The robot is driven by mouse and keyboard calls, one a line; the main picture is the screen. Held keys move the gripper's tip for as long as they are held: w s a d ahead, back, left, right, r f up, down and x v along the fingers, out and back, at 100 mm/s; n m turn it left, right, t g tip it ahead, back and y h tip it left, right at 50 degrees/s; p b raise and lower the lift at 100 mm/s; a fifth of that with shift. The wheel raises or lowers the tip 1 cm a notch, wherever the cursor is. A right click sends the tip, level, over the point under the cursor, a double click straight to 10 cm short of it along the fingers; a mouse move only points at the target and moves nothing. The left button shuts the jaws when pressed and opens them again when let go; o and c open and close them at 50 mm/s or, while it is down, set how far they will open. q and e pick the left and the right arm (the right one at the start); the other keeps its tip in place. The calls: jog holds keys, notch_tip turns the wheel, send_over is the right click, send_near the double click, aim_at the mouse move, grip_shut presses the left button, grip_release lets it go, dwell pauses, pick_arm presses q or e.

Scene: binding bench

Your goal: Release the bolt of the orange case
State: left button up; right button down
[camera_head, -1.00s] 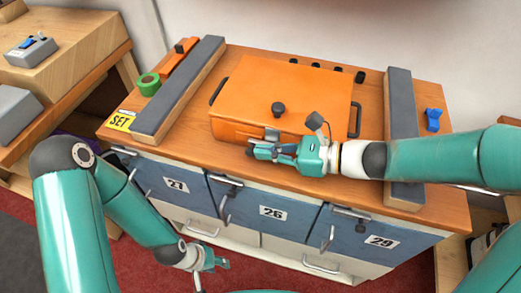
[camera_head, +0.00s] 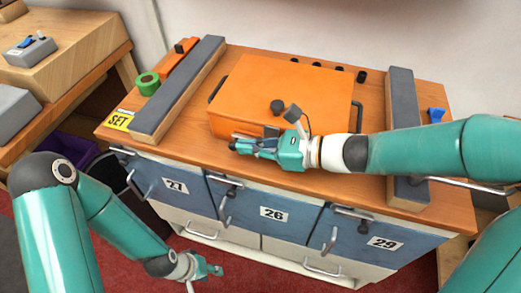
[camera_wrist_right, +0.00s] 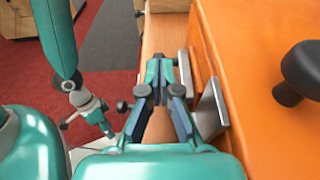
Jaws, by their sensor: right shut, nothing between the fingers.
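The orange case (camera_head: 285,88) lies closed on the bench, with a black knob (camera_head: 277,107) on its lid. My right gripper (camera_head: 236,146) is shut and empty, low along the case's front face, pointing left. In the right wrist view its fingertips (camera_wrist_right: 162,66) meet just left of two grey metal plates, a nearer plate (camera_wrist_right: 211,108) and a farther plate (camera_wrist_right: 186,70), on the case's front. They appear to belong to the bolt; the gripper hides much of it in the head view. My left gripper (camera_head: 208,271) hangs low before the drawers, away from the case; its jaws are unclear.
Grey-topped rails, left (camera_head: 178,90) and right (camera_head: 400,120), flank the case on the wooden bench. A green tape roll (camera_head: 147,83) and a yellow SET label (camera_head: 118,121) are at the left, a blue clamp-like part (camera_head: 436,115) at the right. Handled drawers lie below the front edge.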

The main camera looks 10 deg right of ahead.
jog(key=v, duration=1.2)
jog(key=shift+f, duration=0.1)
